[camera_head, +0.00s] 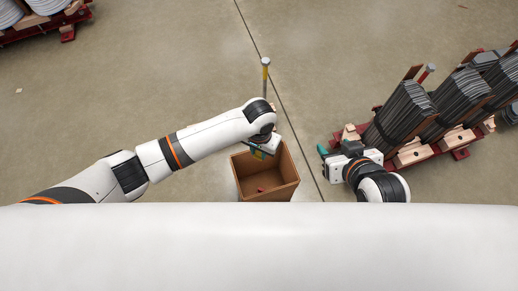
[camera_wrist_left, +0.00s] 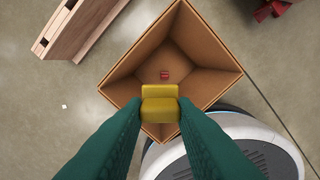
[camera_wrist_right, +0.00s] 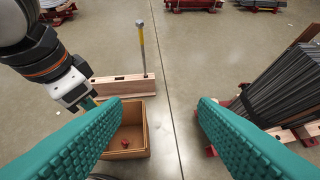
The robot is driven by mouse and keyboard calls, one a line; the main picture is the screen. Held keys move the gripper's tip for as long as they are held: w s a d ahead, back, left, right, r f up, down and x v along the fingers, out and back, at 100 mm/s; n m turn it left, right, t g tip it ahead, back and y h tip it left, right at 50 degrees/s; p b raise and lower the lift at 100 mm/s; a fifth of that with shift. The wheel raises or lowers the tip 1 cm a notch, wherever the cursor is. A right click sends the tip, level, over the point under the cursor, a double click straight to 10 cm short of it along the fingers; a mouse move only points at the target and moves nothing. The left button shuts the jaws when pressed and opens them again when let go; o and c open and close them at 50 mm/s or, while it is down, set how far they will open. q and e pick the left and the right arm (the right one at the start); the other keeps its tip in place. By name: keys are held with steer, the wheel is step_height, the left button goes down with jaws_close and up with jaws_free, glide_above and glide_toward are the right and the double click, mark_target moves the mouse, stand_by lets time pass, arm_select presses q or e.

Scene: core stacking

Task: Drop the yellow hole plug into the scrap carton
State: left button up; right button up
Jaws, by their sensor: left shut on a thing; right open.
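A yellow hole plug (camera_wrist_left: 160,103) is between the teal fingers of my left gripper (camera_wrist_left: 160,118), which is shut on it. In the left wrist view the plug shows over the open scrap carton (camera_wrist_left: 203,38), a brown box with its inside visible. A small red piece (camera_wrist_left: 165,75) lies on the carton floor. In the head view my left gripper (camera_head: 262,153) is over the back part of the carton (camera_head: 267,196). My right gripper (camera_head: 338,149) is open and empty, to the right of the carton. The right wrist view also shows the carton (camera_wrist_right: 125,154) beyond its left finger.
Stacks of dark sheets (camera_head: 402,113) stand on red and wooden supports at the right, close to my right gripper. A post with a yellow band (camera_head: 265,72) and a wooden beam (camera_wrist_right: 122,86) stand behind the carton. Open concrete floor lies to the left and back.

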mark_target(259, 156)
arm_select(q)
step_height(259, 156, down, 2)
steer(key=b, duration=0.2)
steer(key=shift+f+b, duration=0.2)
steer(key=shift+b, duration=0.1)
steer(key=shift+f+b, duration=0.85)
steer(key=shift+b, duration=0.15)
arm_select(e)
steer(key=w+a+r+t+y, duration=0.2)
steer(key=r+t, duration=0.4)
steer(key=r, duration=0.2)
steer(key=w+a+r+t+y, duration=0.2)
steer(key=r+t, duration=0.5)
steer(key=r, duration=0.1)
steer(key=shift+w+r, duration=0.25)
steer(key=shift+r, duration=0.05)
